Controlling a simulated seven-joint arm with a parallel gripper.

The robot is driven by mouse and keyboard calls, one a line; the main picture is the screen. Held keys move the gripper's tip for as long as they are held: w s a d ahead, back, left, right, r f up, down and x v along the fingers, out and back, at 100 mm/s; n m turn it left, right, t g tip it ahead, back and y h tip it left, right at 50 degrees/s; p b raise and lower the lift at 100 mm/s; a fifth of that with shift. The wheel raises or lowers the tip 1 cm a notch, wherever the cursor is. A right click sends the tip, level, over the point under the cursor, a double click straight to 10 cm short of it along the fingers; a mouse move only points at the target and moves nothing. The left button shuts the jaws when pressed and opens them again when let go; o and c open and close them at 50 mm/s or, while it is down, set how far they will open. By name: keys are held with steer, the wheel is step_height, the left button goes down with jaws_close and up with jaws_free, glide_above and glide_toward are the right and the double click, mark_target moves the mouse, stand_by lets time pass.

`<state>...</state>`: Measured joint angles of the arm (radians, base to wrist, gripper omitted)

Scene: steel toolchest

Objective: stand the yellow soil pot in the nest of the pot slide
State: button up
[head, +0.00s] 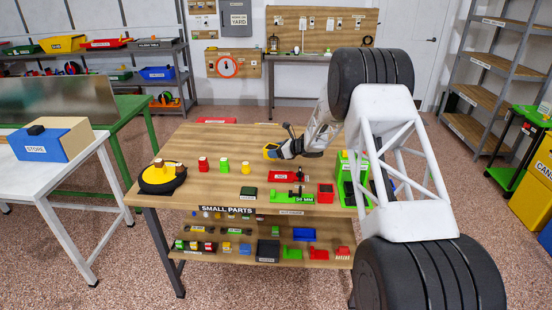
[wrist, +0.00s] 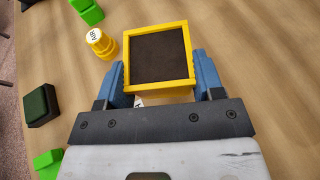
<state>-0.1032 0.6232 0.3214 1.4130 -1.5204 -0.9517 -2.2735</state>
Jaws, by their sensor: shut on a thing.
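The yellow soil pot (wrist: 160,29) is square with a yellow rim and dark soil inside. It sits between the two blue fingers of my gripper (wrist: 162,75) in the wrist view, with its opening facing the camera. My gripper is shut on it. In the head view my gripper (head: 275,150) and the pot (head: 270,152) are over the back middle of the wooden table. I cannot tell from the head view whether the pot touches the table. I cannot surely make out the pot slide or its nest in either view.
Red, green and yellow cylinders (head: 245,167) stand left of my gripper. A black and yellow round thing (head: 162,178) is at the table's left. A dark green box (head: 249,192), a red block (head: 284,176), a green block (head: 293,195) and a green frame (head: 347,188) stand nearer the front and right.

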steer(key=shift+f, duration=0.1)
steer(key=shift+f, duration=1.65)
steer(key=shift+f, duration=0.15)
steer(key=o, duration=1.1)
steer(key=shift+v, duration=2.85)
steer(key=shift+r, duration=0.2)
